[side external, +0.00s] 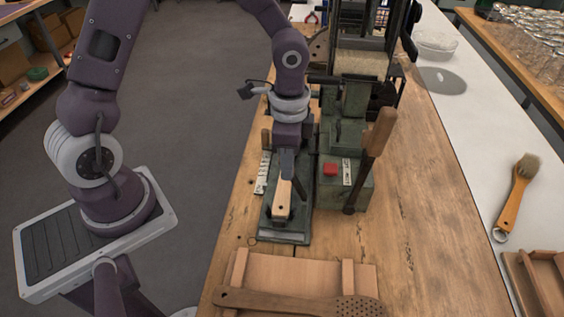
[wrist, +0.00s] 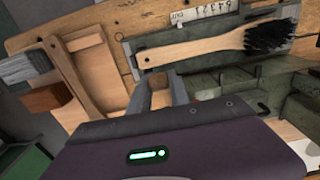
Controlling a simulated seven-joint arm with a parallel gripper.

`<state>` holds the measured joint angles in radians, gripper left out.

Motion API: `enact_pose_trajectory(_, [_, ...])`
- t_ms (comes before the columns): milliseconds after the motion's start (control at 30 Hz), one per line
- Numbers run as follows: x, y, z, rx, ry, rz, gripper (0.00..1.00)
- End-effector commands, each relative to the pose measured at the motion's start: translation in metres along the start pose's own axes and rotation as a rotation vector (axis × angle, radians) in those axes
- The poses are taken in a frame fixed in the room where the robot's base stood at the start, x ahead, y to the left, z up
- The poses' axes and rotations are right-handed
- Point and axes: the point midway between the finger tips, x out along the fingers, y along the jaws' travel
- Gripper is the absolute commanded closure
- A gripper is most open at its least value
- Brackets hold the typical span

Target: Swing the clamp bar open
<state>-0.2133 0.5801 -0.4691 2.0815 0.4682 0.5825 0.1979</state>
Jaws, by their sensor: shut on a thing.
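My gripper (wrist: 160,98) is shut, with a pale wooden piece (wrist: 160,99) between its fingers; this seems to be the grip of the clamp bar, whose rest I cannot make out. In the side view my gripper (side external: 286,165) points down over the dark green fixture plate (side external: 293,237). A wooden brush lies there; its pale handle (side external: 283,198) with a hole near the end shows below the fingers. In the wrist view the brush handle (wrist: 190,47) and its black bristles (wrist: 270,37) lie beyond the fingers.
The green tufting machine (side external: 345,110) stands close on the right, with a red button (side external: 330,169) and an upright wooden-handled lever (side external: 375,140). A wooden tray (side external: 290,275) with a slotted wooden spoon-like tool (side external: 300,301) is in front.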

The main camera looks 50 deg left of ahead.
Motion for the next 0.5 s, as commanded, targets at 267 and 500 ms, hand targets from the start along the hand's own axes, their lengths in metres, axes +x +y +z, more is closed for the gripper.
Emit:
enact_pose_trajectory(267, [-0.004, 0.000, -0.015, 0.001, 0.004, -0.001, 0.93])
enact_pose_trajectory(500, [-0.007, 0.000, -0.026, 0.001, 0.004, 0.000, 0.93])
